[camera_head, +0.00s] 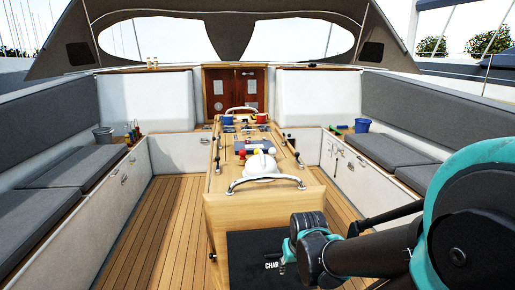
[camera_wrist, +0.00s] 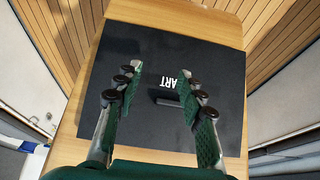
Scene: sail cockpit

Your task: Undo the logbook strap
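A dark, flat rectangular panel (camera_wrist: 120,60) lies on the near end of the wooden table, below my gripper. White letters reading "ART" show on it in the wrist view; "CHAR" shows on the same dark panel (camera_head: 250,250) in the head view. A small dark bar (camera_wrist: 169,103) lies on or just above the panel between my fingers; I cannot tell whether it is the strap or a handle. My gripper (camera_wrist: 160,78) is open, its two fingers wide apart, with nothing held. No logbook or strap can be made out for certain.
A wooden table (camera_head: 225,190) runs down the middle, with a metal rail (camera_head: 265,181) and a white domed object (camera_head: 262,164) near its front. Several small objects and a blue item (camera_head: 252,146) lie farther back. Cushioned benches (camera_head: 65,180) line both sides. The left floor (camera_head: 165,220) is clear.

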